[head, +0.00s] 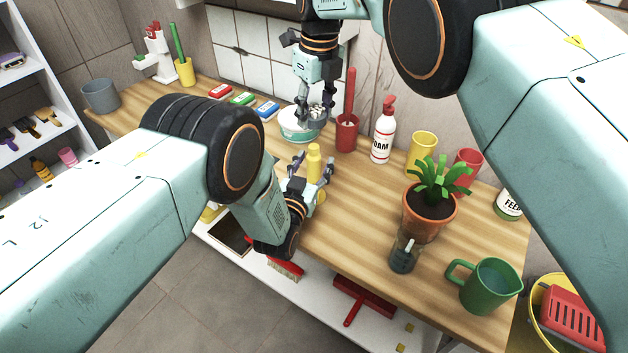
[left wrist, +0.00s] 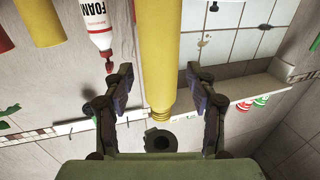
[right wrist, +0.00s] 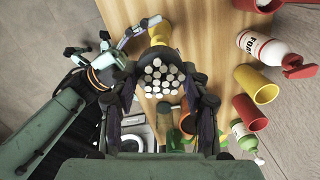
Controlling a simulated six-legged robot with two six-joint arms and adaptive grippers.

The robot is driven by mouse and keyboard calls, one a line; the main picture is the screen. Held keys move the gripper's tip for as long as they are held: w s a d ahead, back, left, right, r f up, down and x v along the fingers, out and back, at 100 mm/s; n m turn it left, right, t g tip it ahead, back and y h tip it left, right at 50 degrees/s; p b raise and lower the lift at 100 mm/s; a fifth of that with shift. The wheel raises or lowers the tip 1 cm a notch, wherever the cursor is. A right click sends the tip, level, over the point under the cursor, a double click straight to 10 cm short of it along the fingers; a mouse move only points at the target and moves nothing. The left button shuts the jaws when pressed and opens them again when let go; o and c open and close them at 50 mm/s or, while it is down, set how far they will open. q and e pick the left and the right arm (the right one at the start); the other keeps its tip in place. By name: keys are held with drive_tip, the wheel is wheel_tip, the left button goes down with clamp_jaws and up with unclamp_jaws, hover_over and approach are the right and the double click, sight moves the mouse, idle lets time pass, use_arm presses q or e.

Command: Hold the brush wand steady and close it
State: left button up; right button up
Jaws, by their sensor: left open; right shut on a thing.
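A yellow tube (head: 314,162), the handle part of the brush wand, stands upright near the counter's front edge. In the left wrist view the yellow handle (left wrist: 158,60) ends in a threaded neck. My left gripper (head: 308,180) is open, its fingers (left wrist: 158,90) on both sides of the handle with gaps. My right gripper (head: 315,120) is shut on a grey brush head (right wrist: 160,78) with round white tufts, above the handle and apart from it. A dark ring (left wrist: 160,140) shows beyond the neck; I cannot tell whether it is the head's underside.
A teal-and-white bowl (head: 298,125) and a red cup (head: 346,134) stand behind. A foam bottle (head: 383,135), yellow cup (head: 421,150), potted plant (head: 430,215) and green mug (head: 490,285) stand right.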

use_arm(q)
drive_tip(key=shift+a, duration=0.1)
drive_tip(key=shift+c, duration=0.6)
drive_tip(key=shift+w, duration=0.1)
drive_tip(key=c, duration=1.1)
clamp_jaws()
